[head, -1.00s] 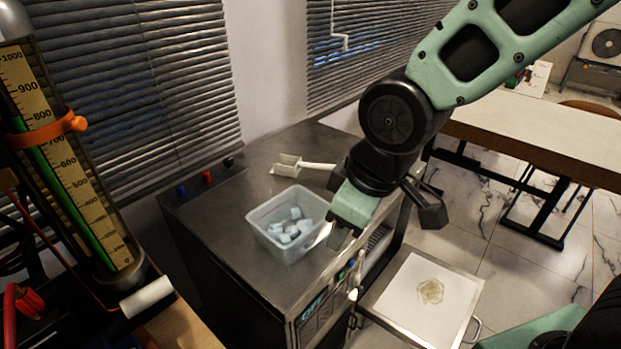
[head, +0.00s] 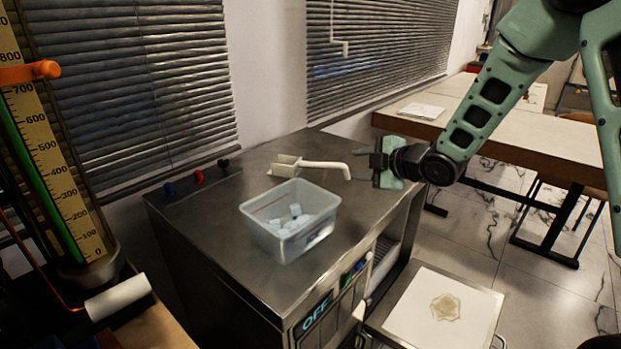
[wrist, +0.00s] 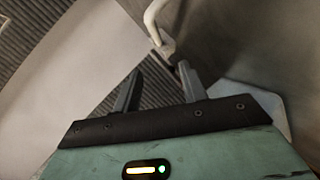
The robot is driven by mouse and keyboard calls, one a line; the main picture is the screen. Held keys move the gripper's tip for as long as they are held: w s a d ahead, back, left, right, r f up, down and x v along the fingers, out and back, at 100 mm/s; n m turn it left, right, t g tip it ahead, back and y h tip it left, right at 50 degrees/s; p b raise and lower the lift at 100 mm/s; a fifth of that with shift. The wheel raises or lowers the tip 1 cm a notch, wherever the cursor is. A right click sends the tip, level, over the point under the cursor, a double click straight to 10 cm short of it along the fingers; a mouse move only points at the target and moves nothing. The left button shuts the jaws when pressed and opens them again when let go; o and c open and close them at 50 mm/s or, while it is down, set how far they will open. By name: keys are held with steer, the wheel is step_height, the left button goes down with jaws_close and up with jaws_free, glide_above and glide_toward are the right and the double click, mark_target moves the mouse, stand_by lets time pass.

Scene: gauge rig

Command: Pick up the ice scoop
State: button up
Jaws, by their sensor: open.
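The ice scoop (head: 312,166) is cream-white with a boxy head and a long handle bent down at its end. It lies on the steel cabinet top behind the clear bin, its handle pointing right. My gripper (head: 366,169) is open and empty, just right of the handle's end, with its fingers pointing left toward it. In the wrist view the handle's curved end (wrist: 156,24) shows just beyond the fingertips of my gripper (wrist: 160,78). The fingers look apart from the handle. The scoop's head is out of the wrist view.
A clear bin (head: 262,237) of ice cubes stands on the steel cabinet (head: 210,240) in front of the scoop. A tall gauge (head: 50,150) stands at the left. Window blinds and a wall are behind. A table (head: 455,125) is at the back right.

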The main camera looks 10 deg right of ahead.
steer(key=p, duration=0.1)
glide_toward(314, 165)
steer(key=x, duration=0.4)
steer(key=shift+s+f, duration=0.15)
steer(key=shift+f, duration=0.1)
steer(key=shift+r+p+x, duration=0.15)
steer(key=shift+p+x, duration=0.25)
steer(key=shift+x, duration=0.9)
steer(key=shift+r+p+x, duration=0.1)
steer(key=shift+p+x, duration=0.25)
steer(key=shift+x, duration=0.9)
jaws_close()
